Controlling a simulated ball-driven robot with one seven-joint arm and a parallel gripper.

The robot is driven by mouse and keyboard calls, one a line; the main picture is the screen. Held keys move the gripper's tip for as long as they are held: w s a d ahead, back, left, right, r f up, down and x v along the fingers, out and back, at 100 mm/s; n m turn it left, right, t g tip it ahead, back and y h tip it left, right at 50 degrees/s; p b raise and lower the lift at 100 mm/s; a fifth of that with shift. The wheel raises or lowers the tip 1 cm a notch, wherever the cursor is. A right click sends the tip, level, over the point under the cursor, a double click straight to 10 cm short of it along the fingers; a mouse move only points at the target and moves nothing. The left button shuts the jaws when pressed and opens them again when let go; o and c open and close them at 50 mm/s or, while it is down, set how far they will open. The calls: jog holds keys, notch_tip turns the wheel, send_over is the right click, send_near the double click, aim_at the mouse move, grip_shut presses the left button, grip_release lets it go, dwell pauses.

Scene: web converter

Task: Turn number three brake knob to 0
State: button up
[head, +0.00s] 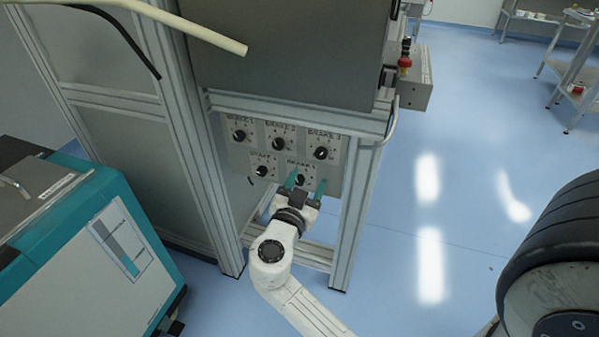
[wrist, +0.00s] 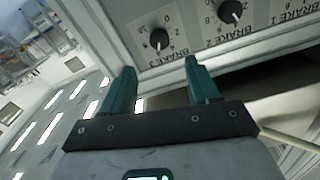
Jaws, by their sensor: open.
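The number three brake knob (head: 321,153) is a black round knob at the right end of the upper row on the grey panel. In the wrist view the knob (wrist: 159,38) sits beside the label BRAKE 3, with printed numbers around it. A small pale mark shows on its face; its exact setting is hard to read. My gripper (head: 307,180) is open and empty, just below this knob in the head view. In the wrist view the green fingertips (wrist: 160,64) are spread, with the knob just beyond the gap between them, apart from both.
The brake 2 knob (head: 278,143) and brake 1 knob (head: 239,135) are left of it. Lower knobs (head: 261,171) and (head: 299,179) lie close to my fingers. A metal frame post (head: 357,215) stands right of the panel. Blue floor (head: 450,190) is open farther right.

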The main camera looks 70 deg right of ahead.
aim_at(320, 154)
jog(key=d, duration=1)
jog(key=shift+w+d, duration=0.25)
jog(key=shift+w, duration=0.15)
jog(key=c, duration=1)
